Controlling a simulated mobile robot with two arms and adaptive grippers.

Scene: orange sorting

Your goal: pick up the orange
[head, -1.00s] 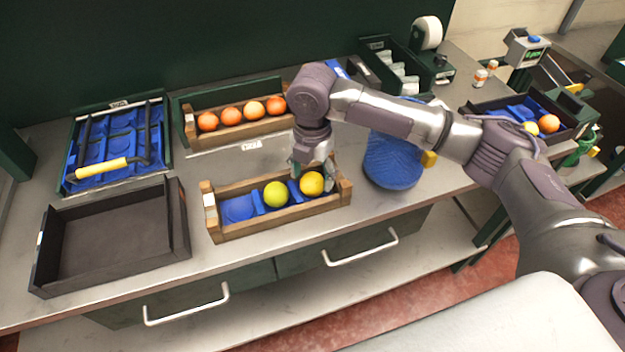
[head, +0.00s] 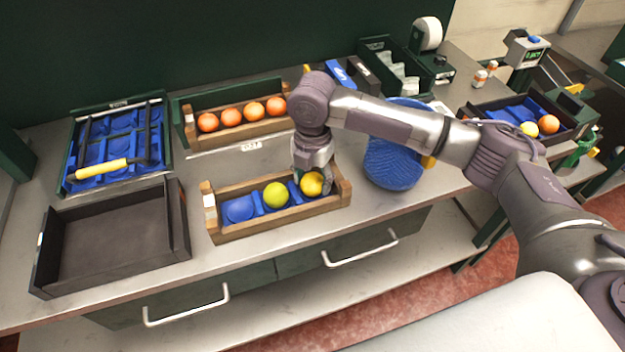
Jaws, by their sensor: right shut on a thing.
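My right gripper (head: 313,178) is low over the right end of the front wooden crate (head: 280,222). It is shut on a yellow-orange fruit (head: 312,186), which sits in the crate's right-hand place. A yellow-green fruit (head: 275,195) lies in the middle place, and the left place shows only blue liner. Several oranges (head: 230,117) stand in a row in the back wooden crate (head: 189,126). My left gripper is not in view.
An empty dark tray (head: 110,237) stands at the left front. Behind it is a blue-lined tray (head: 118,135) with a yellow-handled tool. A blue woven basket (head: 391,164) stands right of the crate. A dark bin (head: 480,108) with two fruits is farther right.

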